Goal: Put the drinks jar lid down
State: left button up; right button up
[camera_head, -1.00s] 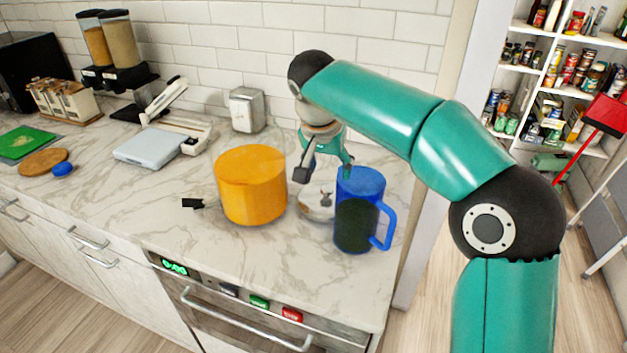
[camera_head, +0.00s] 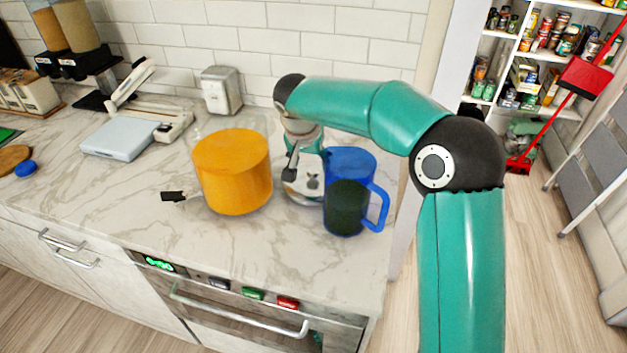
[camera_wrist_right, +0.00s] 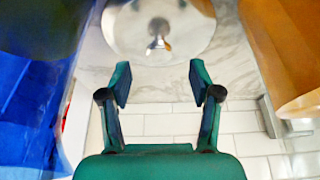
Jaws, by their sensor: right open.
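The lid I take for the drinks jar lid is a round, shiny metal disc with a small knob (camera_wrist_right: 150,40), lying on the marble counter in the right wrist view. In the head view the lid (camera_head: 300,196) shows partly between the orange pot and the blue jug, with my fingers overlapping it. My right gripper (camera_head: 306,168) is low over the counter there. In the wrist view the right gripper (camera_wrist_right: 159,82) has its fingers apart, with nothing between them, and the knob is beyond the tips. My left gripper is out of view.
The orange pot (camera_head: 232,175) stands close on the left and the blue jug (camera_head: 349,200) close on the right, leaving a narrow gap. A black-handled utensil (camera_head: 174,196) lies left of the pot. A napkin dispenser (camera_head: 221,90) stands by the tiled wall. The front counter is clear.

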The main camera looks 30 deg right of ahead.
aim_at(313, 170)
jog(key=shift+p+x, duration=0.75)
jog(key=shift+x, duration=2.05)
grip_shut()
